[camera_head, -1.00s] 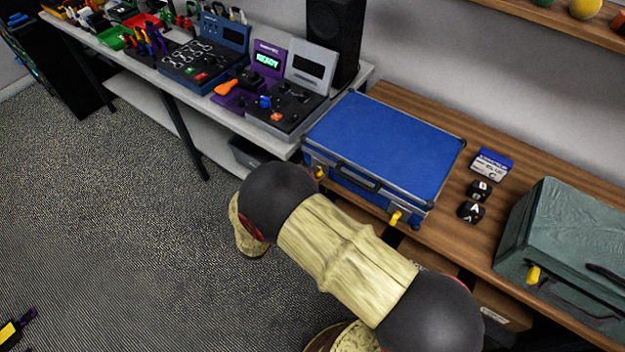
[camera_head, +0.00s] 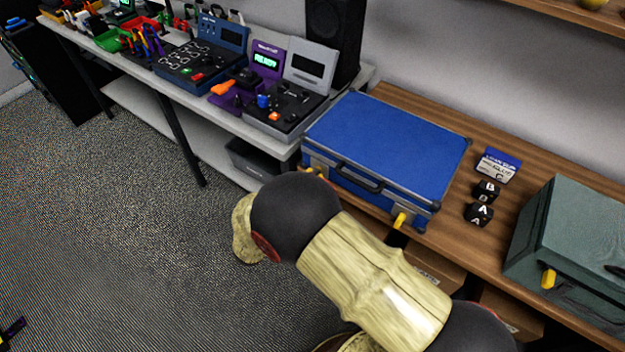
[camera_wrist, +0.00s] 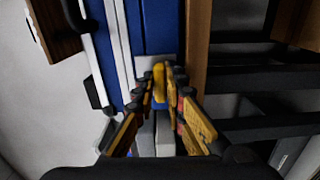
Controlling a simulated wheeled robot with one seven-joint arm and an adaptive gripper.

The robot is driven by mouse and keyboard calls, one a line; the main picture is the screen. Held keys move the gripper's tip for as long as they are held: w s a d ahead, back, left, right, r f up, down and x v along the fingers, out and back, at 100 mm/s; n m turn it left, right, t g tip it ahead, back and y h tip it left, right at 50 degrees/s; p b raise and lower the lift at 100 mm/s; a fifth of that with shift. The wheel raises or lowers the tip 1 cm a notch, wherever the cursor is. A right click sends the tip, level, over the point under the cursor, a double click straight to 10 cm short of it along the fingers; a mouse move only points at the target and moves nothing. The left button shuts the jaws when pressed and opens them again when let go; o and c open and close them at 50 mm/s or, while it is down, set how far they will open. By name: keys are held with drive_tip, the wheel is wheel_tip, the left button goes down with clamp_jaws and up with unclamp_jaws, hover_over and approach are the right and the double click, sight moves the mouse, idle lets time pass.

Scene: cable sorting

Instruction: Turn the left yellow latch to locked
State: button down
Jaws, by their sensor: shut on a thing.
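The blue case (camera_head: 385,140) lies closed on the wooden bench. Its left yellow latch (camera_head: 312,171) is on the front face, just above my arm, which partly covers it. Its exact angle is hard to tell in the head view. In the wrist view, the yellow latch (camera_wrist: 159,80) is between the fingertips of my gripper (camera_wrist: 160,90), which is shut on it. My gripper is hidden behind my arm in the head view. The right yellow latch (camera_head: 399,220) is on the same front face, near the right corner.
A black handle (camera_head: 358,180) sits between the latches. Dark lettered cubes (camera_head: 479,213) and a small labelled box (camera_head: 498,165) stand right of the case. A green case (camera_head: 575,240) is farther right. Grey worktable with devices (camera_head: 290,108) is left. Floor at left is mostly clear.

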drive_tip(key=shift+f, duration=0.1)
drive_tip(key=c, duration=1.9)
unclamp_jaws()
drive_tip(key=shift+o, duration=0.3)
drive_tip(key=v, duration=1.2)
